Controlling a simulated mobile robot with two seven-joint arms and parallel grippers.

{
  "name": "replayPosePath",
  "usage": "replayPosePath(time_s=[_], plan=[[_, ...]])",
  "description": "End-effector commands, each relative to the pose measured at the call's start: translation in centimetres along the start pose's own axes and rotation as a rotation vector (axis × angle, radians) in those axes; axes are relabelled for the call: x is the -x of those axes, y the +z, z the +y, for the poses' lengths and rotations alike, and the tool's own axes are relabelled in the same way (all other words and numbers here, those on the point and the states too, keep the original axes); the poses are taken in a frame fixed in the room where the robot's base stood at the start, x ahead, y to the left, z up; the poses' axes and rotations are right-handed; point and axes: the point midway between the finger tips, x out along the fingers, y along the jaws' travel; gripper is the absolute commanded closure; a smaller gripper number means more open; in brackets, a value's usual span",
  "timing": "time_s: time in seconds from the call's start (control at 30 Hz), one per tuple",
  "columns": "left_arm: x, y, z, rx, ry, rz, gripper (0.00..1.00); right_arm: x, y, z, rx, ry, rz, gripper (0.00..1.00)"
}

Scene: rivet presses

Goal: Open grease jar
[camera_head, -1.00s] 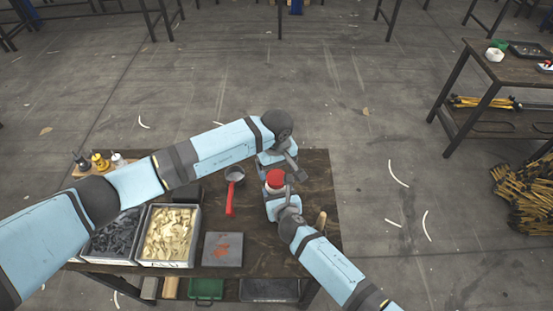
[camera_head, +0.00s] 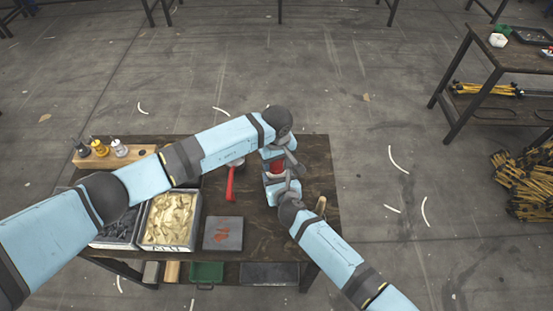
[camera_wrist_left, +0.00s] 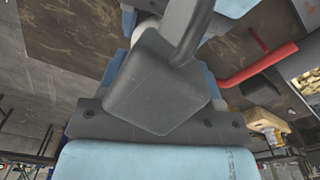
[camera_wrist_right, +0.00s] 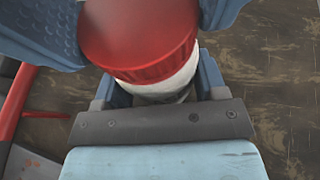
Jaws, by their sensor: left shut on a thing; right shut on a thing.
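The grease jar has a white body (camera_wrist_right: 178,88) and a wide red lid (camera_wrist_right: 140,40), seen close up in the right wrist view. In the head view the red lid (camera_head: 277,167) shows between my two grippers, above the table's right part. My right gripper (camera_head: 277,186) is shut on the jar's white body. My left gripper (camera_head: 275,157) is shut on the red lid, with blue fingers on both sides of it in the right wrist view. The lid sits on the body. In the left wrist view a grey arm part hides most of the grip.
Bins of dark parts (camera_head: 117,232) and pale parts (camera_head: 169,220), a grey plate (camera_head: 223,233) and a rack of small bottles (camera_head: 100,148) are on the table (camera_head: 318,150).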

Motion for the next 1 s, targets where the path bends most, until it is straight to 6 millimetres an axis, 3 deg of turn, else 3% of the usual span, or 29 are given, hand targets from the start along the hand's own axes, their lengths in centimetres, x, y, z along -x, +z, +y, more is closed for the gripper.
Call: replayPosePath(time_s=[0.13, 0.4, 0.5, 0.8, 0.83, 0.93, 1.0], plan=[[0.05, -0.06, -0.02, 0.075, 0.000, 0.001, 0.70, -0.01, 0.09, 0.01, 0.000, 0.000, -0.001, 1.00], [0.02, -0.04, -0.08, 0.490, -0.002, 0.001, 0.70, -0.01, 0.08, 0.00, 0.000, 0.000, -0.001, 1.00], [0.03, -0.05, -0.08, 0.573, -0.001, 0.001, 0.70, -0.01, 0.08, 0.00, 0.000, 0.000, -0.001, 1.00], [0.03, -0.06, -0.07, 0.597, -0.001, 0.001, 0.70, -0.01, 0.08, -0.02, 0.000, 0.000, -0.001, 1.00], [0.03, -0.06, -0.07, 0.596, -0.001, 0.001, 0.39, -0.01, 0.08, -0.02, 0.000, 0.000, -0.001, 1.00], [0.03, -0.06, -0.07, 0.596, -0.001, 0.001, 0.16, -0.01, 0.07, -0.02, 0.000, 0.000, -0.001, 1.00], [0.04, -0.05, -0.06, 0.595, -0.001, 0.001, 0.16, -0.01, 0.08, -0.01, 0.000, 0.000, -0.001, 1.00]])
